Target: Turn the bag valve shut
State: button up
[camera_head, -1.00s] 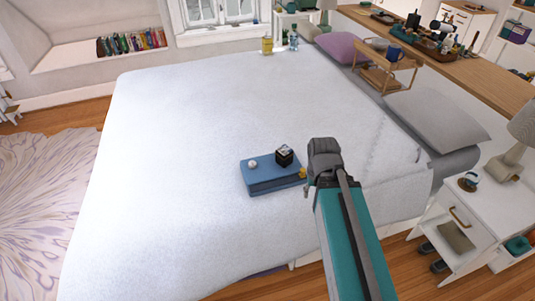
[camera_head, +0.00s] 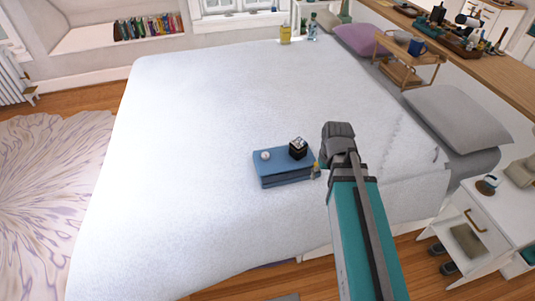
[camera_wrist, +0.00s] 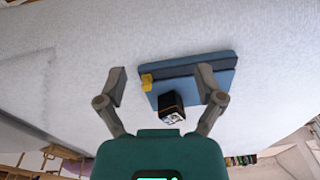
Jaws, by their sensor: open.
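A flat blue object (camera_head: 285,178), possibly the bag, lies on the bed; I cannot tell for sure. A small yellow piece (camera_head: 315,171) sits at its right end and may be the valve, but its setting is too small to read. In the wrist view the yellow piece (camera_wrist: 147,82) shows at the left end of the blue object (camera_wrist: 205,66). My gripper (camera_wrist: 160,72) is open and empty, with its fingers spread in front of the blue object. In the head view my gripper's end (camera_head: 338,142) is just right of the blue object, its fingers mostly hidden.
A black cube (camera_head: 298,149) and a small white ball (camera_head: 265,155) rest on the blue object. The white bed (camera_head: 200,130) is clear around it. A grey pillow (camera_head: 455,118) and a white nightstand (camera_head: 480,225) stand at the right.

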aim_at(265, 155)
jog(key=w+a+n+t+y+b, duration=0.1)
jog(key=w+a+n+y+b, duration=0.1)
jog(key=w+a+n, duration=0.8)
jog(key=w+a+f+y, duration=0.1)
jog(key=w+a, duration=0.4)
jog(key=w, duration=0.4)
jog(key=shift+w+a+n+t, duration=0.25)
jog(key=shift+w+n+t, duration=0.05)
jog(key=shift+f, duration=0.2)
jog(key=b+x, duration=1.2)
jog(key=shift+w+a+f, duration=0.15)
jog(key=shift+a+f, duration=0.15)
jog(key=shift+a, duration=0.05)
jog(key=shift+a+f+b, duration=0.1)
jog(key=shift+f+b, duration=0.15)
jog(key=shift+b, duration=0.2)
jog(key=shift+c, duration=0.3)
